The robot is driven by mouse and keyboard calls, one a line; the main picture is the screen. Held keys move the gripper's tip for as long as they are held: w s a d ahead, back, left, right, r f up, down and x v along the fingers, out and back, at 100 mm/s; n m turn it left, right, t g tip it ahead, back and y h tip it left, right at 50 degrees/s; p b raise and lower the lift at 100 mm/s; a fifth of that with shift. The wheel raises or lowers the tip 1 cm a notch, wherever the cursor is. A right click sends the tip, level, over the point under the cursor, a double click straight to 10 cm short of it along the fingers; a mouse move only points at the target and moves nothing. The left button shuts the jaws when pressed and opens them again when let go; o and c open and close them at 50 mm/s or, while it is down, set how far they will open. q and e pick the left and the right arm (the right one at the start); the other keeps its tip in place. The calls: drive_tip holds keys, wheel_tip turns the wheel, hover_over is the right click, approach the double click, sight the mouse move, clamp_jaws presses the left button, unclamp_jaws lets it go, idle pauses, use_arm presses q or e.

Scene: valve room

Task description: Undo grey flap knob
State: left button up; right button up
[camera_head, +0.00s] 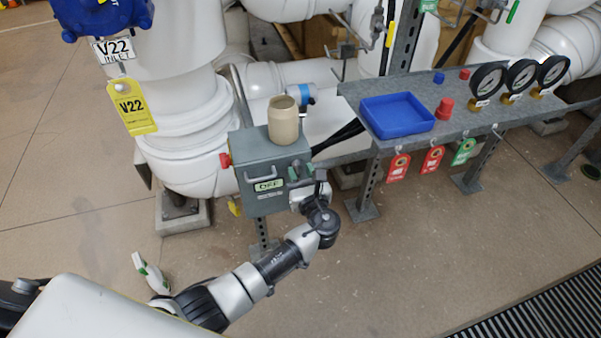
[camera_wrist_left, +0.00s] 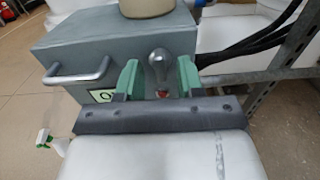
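A grey box (camera_head: 262,182) with an "OFF" label stands on a post in front of the white pipes. A grey rounded knob (camera_wrist_left: 158,62) sits on its front face, right of the label; in the head view I cannot make it out clearly. My left gripper (camera_head: 301,171) is at the right part of that face. In the left wrist view its green fingers (camera_wrist_left: 158,78) are apart, one on each side of the knob, with visible gaps. A bit of red shows below the knob. My right gripper is not in view.
A beige jar (camera_head: 283,120) stands on the box. A bar handle (camera_wrist_left: 78,74) is left of the knob, and black cables (camera_wrist_left: 253,47) run on the right. A shelf (camera_head: 470,120) with a blue tray (camera_head: 398,131) and gauges is at right. A white-green object (camera_head: 150,273) is low at left.

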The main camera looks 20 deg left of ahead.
use_arm(q)
drive_tip(key=shift+w+a, duration=0.2)
drive_tip(key=shift+w, duration=0.1)
drive_tip(key=shift+c, duration=0.4)
clamp_jaws()
